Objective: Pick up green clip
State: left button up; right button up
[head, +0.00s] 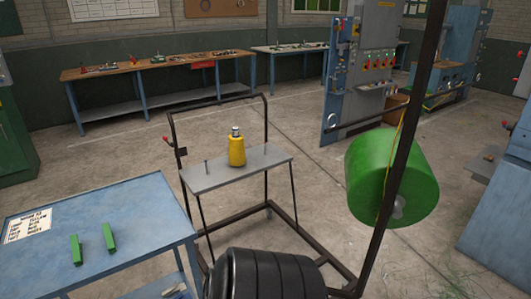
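Two small green clips lie on the blue table at the lower left in the head view. One green clip (76,250) is on the left, and the other green clip (109,238) is just to its right. They are narrow and bright green, and lie apart from each other near the table's front. Both of my grippers are out of view, and nothing is seen touching the clips.
The blue table (150,207) also bears a printed card (27,226). A wheeled frame with a grey shelf (213,178) holds a yellow bottle (237,152). A large green roll (385,175) hangs at right. A black ribbed shape (265,277) is at the bottom.

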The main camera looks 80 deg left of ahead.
aim_at(111, 244)
jog(key=u, duration=3.85)
jog(key=l+u, duration=0.35)
jog(key=i+l, duration=0.05)
jog(key=l, duration=0.05)
